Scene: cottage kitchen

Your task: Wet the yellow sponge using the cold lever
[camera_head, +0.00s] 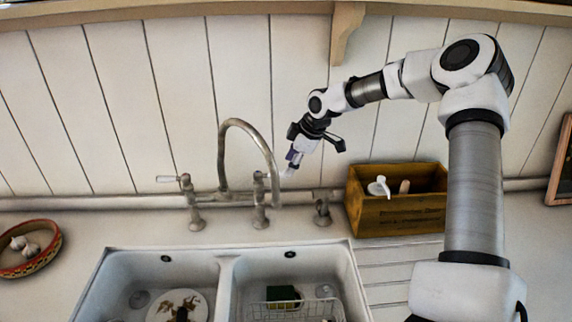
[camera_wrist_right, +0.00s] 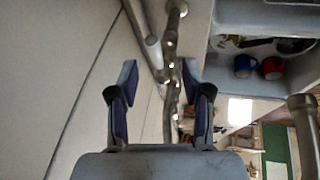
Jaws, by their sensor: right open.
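The tap (camera_head: 222,160) has an arched metal spout over the double sink. Its left lever (camera_head: 168,179) has a white handle pointing left. Its right lever (camera_head: 262,178) is partly behind the spout, close to my right gripper (camera_head: 294,158). I cannot tell which lever is marked cold. My right gripper is open, its fingers pointing down and left. In the right wrist view, the tap's metalwork (camera_wrist_right: 172,85) shows between and beyond the open fingers (camera_wrist_right: 160,78); contact is unclear. The sponge (camera_head: 283,294), dark green on top with some yellow, lies in the right basin by a wire rack.
The left basin holds a plate (camera_head: 165,304) with food scraps. A wooden box (camera_head: 400,215) with a white pump bottle stands right of the tap. A bowl (camera_head: 45,262) of garlic is far left. A shelf bracket (camera_head: 345,30) hangs above.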

